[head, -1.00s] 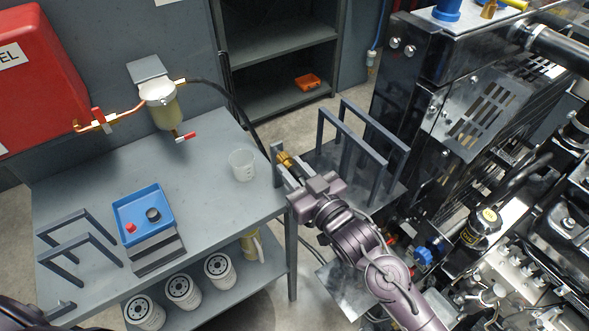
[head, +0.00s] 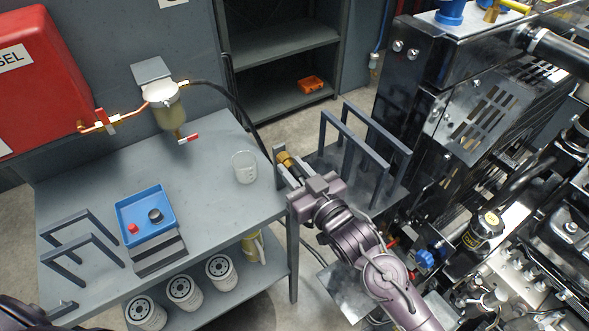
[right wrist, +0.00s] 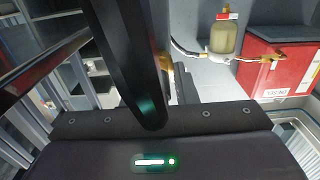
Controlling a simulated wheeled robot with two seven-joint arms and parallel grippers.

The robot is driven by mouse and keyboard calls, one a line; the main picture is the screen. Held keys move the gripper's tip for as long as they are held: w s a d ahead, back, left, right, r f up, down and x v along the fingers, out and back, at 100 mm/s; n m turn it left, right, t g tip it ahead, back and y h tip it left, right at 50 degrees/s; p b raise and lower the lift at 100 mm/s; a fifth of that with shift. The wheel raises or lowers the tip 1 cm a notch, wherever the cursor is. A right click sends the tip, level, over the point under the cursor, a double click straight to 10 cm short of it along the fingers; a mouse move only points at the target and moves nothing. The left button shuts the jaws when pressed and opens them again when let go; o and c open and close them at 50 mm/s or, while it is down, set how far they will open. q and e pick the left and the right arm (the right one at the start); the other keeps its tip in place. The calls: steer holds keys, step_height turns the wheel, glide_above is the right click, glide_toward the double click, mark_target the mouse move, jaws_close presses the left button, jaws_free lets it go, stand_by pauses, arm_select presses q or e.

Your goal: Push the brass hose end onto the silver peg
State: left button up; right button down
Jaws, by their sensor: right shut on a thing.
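The brass hose end (head: 284,158) is at the tips of my right gripper (head: 289,166), beside the right edge of the workbench. The gripper is shut on it. In the right wrist view, a bit of brass (right wrist: 166,66) shows beside a dark finger (right wrist: 130,65) that hides most of the grip. I cannot make out the silver peg in either view.
The workbench (head: 95,185) carries a clear beaker (head: 244,167), a blue tray (head: 135,203) and grey racks. A grey upright (head: 279,160) stands close by the gripper. Dark frame bars (head: 350,140) and the engine (head: 480,120) are to the right.

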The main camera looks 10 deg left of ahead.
mark_target(300, 179)
steer(key=shift+w, duration=0.1)
steer(key=shift+a, duration=0.1)
steer(key=c, duration=1.1)
jaws_free()
steer(key=shift+c, duration=0.2)
steer(key=shift+p+v, duration=0.9)
steer(key=shift+v, duration=0.45)
steer(key=shift+p+v, duration=0.95)
steer(key=shift+v, duration=1.25)
steer(key=shift+r, duration=0.1)
